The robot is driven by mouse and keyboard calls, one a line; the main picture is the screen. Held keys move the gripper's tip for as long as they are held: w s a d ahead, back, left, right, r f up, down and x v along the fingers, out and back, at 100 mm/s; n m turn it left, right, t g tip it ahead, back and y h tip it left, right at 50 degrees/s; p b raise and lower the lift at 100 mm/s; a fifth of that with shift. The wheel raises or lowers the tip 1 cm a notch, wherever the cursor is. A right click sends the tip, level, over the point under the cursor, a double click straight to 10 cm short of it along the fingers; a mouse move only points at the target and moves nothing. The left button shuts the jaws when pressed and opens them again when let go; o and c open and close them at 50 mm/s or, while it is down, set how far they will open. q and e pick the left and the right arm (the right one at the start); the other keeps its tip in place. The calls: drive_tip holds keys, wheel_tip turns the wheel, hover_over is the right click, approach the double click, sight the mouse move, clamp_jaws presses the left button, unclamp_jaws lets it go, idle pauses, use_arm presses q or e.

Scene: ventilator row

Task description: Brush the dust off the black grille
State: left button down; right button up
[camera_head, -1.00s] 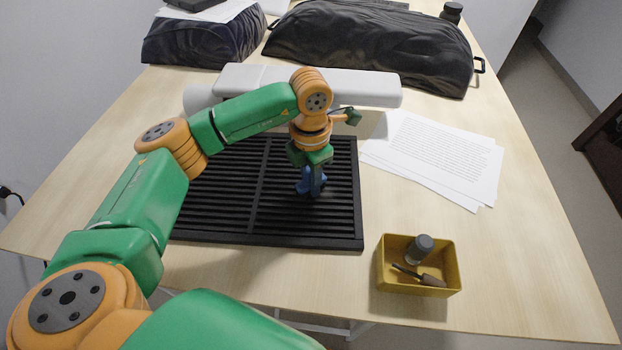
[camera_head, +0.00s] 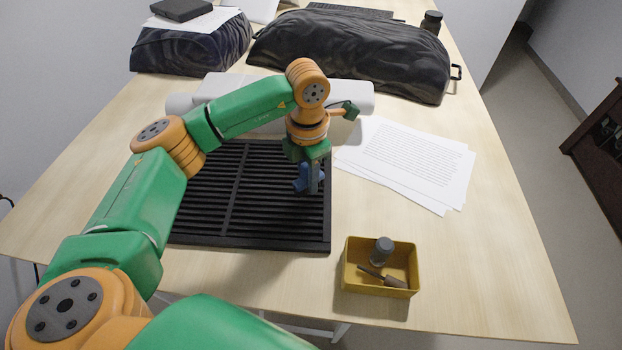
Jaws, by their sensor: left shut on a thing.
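The black grille (camera_head: 270,220) lies flat on the wooden table, its slats running across. My left arm reaches over its left part and hides some of it. My left gripper (camera_head: 309,176) points down over the grille's right part. It is shut on a blue thing (camera_head: 302,182), likely the brush, which is low over or touching the slats; I cannot tell which. Dust on the grille is too small to make out. My right gripper is not in view.
A yellow box (camera_head: 360,282) with a small jar and a dark tool stands at the front right. Papers (camera_head: 415,160) lie right of the grille. A white device (camera_head: 345,97) lies behind it, with dark covered bulky things (camera_head: 350,50) at the back.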

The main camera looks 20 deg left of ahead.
use_arm(q)
drive_tip(key=shift+d+r+p, duration=0.1)
drive_tip(key=shift+r+p, duration=1.3)
drive_tip(key=shift+r, duration=0.8)
